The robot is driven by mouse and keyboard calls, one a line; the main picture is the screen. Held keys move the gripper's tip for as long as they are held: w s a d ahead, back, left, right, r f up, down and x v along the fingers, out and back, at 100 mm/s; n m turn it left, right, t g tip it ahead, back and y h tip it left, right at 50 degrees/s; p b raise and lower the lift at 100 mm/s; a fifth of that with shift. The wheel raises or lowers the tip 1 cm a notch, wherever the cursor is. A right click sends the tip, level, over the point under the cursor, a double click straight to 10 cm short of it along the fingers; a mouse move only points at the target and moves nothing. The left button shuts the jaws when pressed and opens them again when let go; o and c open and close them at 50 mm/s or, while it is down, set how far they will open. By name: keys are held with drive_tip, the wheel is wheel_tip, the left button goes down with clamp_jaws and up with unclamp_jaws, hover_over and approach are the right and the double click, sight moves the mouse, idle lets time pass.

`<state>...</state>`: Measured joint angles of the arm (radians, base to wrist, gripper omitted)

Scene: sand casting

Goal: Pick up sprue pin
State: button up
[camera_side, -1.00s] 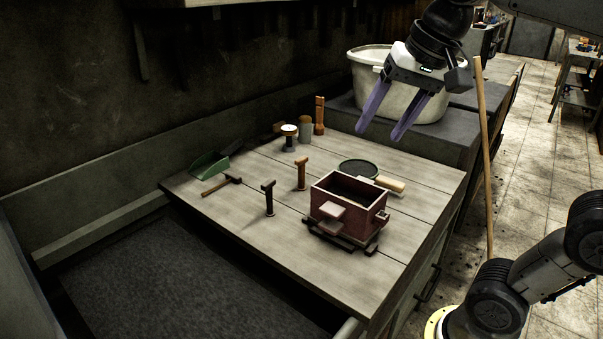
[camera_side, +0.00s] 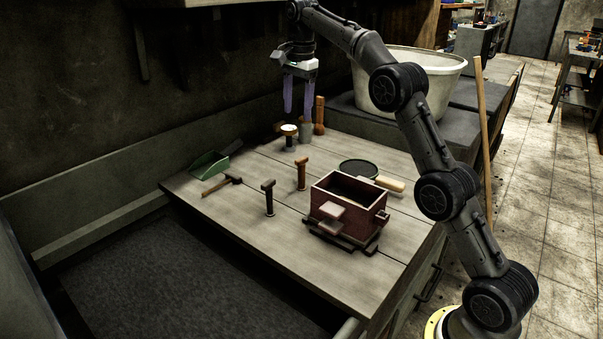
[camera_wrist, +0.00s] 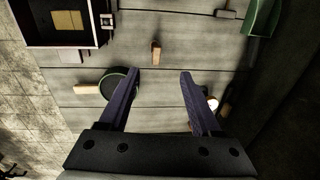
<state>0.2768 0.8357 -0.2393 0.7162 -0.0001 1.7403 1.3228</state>
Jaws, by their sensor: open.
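Two upright T-topped pins stand mid-table: a brown wooden one (camera_side: 301,173) and a dark one (camera_side: 268,197) nearer the front. I cannot tell for sure which is the sprue pin. My gripper (camera_side: 298,114) hangs fingers down over the back of the table, above and behind the brown pin, near the items at the back edge. It is open and empty. In the wrist view, the brown pin (camera_wrist: 156,53) shows just beyond the gap between my gripper's fingertips (camera_wrist: 160,76). It touches neither finger.
A red moulding flask (camera_side: 345,205) stands at the right front, with a round dark sieve (camera_side: 359,169) behind it. A white-topped jar (camera_side: 289,136) and an orange wooden tool (camera_side: 319,115) stand at the back. A green scoop (camera_side: 208,163) and a hammer (camera_side: 222,184) lie left.

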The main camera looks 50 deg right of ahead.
drive_tip(key=g, duration=0.1)
hover_over(301, 187)
drive_tip(key=f, duration=0.4)
drive_tip(key=d+f, duration=0.1)
drive_tip(key=f, duration=0.1)
drive_tip(key=shift+w+f, duration=0.15)
drive_tip(key=shift+w, duration=0.2)
wheel_tip(301, 187, down, 13)
drive_tip(key=shift+s+f, duration=0.1)
clamp_jaws()
